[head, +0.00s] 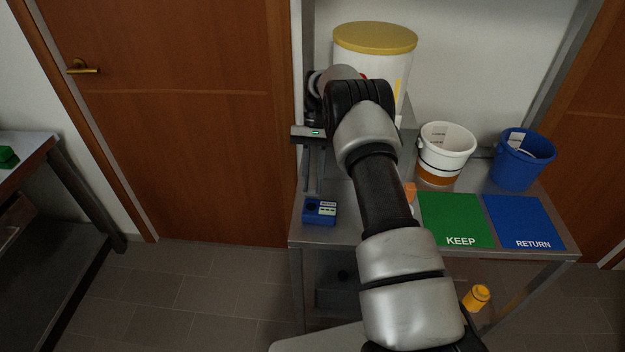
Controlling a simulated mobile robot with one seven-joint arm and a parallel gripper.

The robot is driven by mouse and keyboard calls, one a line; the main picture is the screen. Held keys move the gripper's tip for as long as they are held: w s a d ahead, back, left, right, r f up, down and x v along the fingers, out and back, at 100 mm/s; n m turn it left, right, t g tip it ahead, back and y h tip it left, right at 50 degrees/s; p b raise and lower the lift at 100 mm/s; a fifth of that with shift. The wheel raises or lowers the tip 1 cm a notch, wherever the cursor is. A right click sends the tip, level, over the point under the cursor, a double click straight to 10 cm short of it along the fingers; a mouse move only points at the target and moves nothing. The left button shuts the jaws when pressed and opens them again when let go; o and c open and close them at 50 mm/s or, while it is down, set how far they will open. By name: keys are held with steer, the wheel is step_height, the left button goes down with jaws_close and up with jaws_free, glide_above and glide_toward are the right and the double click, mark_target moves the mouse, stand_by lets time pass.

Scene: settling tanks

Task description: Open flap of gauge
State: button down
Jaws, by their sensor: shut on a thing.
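A small blue box (320,219), which I take to be the gauge, sits at the front left corner of the grey metal table. It has a dark round spot and a pale label panel on top. My gripper (313,190) points down at the box's back edge, with its two thin fingers reaching the box. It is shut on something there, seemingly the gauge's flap. The flap is too small to make out, and I cannot tell its angle. My arm crosses the middle of the view and hides part of the table.
A green KEEP mat (455,215) and a blue RETURN mat (523,218) lie at the table's right. Behind them stand a white bucket (445,148) and a blue bucket (522,162). A white drum (400,72) with a yellow lid stands at the back. Open floor lies left.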

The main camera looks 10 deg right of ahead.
stand_by(0.5)
steer(key=c, duration=1.6)
jaws_free()
steer(key=shift+o, duration=0.2)
step_height(320, 180, up, 10)
steer(key=shift+b, duration=0.4)
